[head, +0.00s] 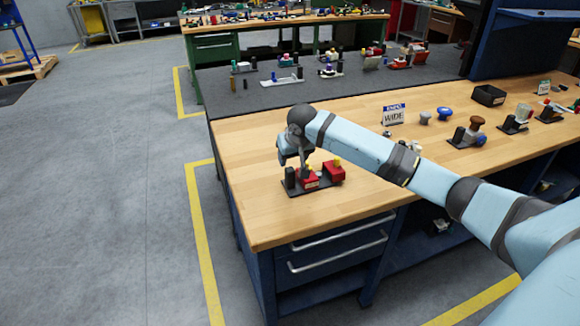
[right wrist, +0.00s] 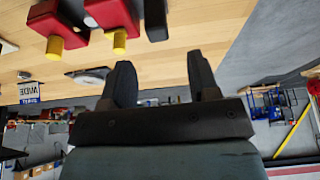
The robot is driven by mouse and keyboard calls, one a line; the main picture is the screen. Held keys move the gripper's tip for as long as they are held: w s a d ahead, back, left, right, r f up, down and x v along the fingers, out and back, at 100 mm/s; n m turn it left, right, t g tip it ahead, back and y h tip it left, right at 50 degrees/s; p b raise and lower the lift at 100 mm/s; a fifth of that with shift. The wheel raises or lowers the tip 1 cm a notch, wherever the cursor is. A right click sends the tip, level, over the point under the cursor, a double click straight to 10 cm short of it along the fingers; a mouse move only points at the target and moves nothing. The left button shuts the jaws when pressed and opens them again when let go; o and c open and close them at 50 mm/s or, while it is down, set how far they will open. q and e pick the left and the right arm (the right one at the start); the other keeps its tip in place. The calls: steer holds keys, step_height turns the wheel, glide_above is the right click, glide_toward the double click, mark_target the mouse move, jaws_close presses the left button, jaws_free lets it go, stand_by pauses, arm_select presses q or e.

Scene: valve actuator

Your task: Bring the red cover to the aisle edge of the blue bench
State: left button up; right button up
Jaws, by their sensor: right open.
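The blue bench (head: 262,225) has a wooden top and a blue frame with drawers. Near its left end, a dark base carries two red parts with yellow knobs, a nearer one (head: 309,182) and one to its right (head: 335,172); I cannot tell which is the red cover. A black block (head: 290,178) stands at the base's left end. My right gripper (head: 305,163) is just above and behind the nearer red part, partly hiding it. In the right wrist view my gripper (right wrist: 161,78) is open, nothing between its fingers, with the red parts (right wrist: 60,22) off to one side.
A grey-topped surface with several small fixtures lies behind. The bench's front-left corner is clear; open floor with yellow lines (head: 203,250) lies left.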

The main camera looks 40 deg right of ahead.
steer(key=shift+v, duration=1.25)
